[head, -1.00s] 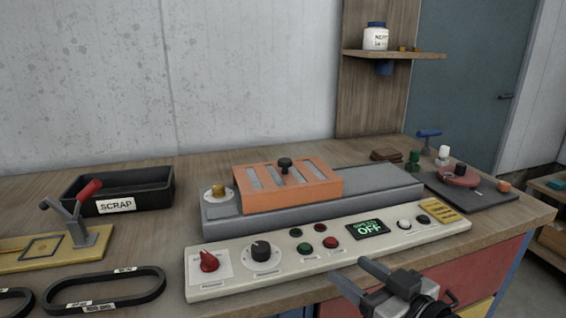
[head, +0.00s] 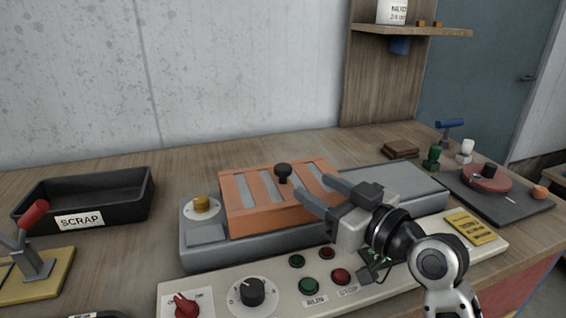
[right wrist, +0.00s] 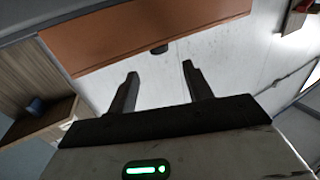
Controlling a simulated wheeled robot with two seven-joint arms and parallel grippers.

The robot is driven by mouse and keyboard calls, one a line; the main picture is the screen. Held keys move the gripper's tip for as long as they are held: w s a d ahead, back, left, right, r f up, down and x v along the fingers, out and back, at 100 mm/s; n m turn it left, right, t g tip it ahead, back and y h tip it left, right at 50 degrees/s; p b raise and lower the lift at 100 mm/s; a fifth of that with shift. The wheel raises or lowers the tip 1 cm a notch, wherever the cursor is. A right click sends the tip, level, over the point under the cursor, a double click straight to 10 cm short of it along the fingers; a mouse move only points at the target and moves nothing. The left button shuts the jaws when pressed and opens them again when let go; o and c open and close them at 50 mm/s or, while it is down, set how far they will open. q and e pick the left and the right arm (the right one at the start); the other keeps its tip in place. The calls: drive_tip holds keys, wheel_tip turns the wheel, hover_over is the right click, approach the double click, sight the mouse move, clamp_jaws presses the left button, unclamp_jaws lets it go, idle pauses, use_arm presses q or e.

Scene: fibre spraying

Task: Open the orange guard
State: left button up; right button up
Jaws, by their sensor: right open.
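The orange guard (head: 262,218) is a slatted cover lying flat on the grey machine bed (head: 200,254). A black knob (head: 283,171) stands on its top near the middle. My right gripper (head: 318,190) is open and empty, its two fingers reaching over the right part of the guard, to the right of the knob. In the right wrist view, the orange guard (right wrist: 150,30) fills the upper part beyond the open fingers (right wrist: 158,85), with a dark knob (right wrist: 159,49) at its edge between them. My left gripper is not in view.
The control panel (head: 215,303) with knobs and buttons runs along the front, partly covered by my right arm. A black scrap bin (head: 120,215) is at left, and a dark plate (head: 520,208) with small parts is at right.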

sight(289, 171)
use_arm(q)
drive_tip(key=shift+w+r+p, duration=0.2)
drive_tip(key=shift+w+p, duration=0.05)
drive_tip(key=shift+p, duration=0.1)
use_arm(e)
drive_tip(key=x, duration=1)
drive_tip(key=shift+w, duration=0.1)
drive_tip(key=shift+d, duration=0.1)
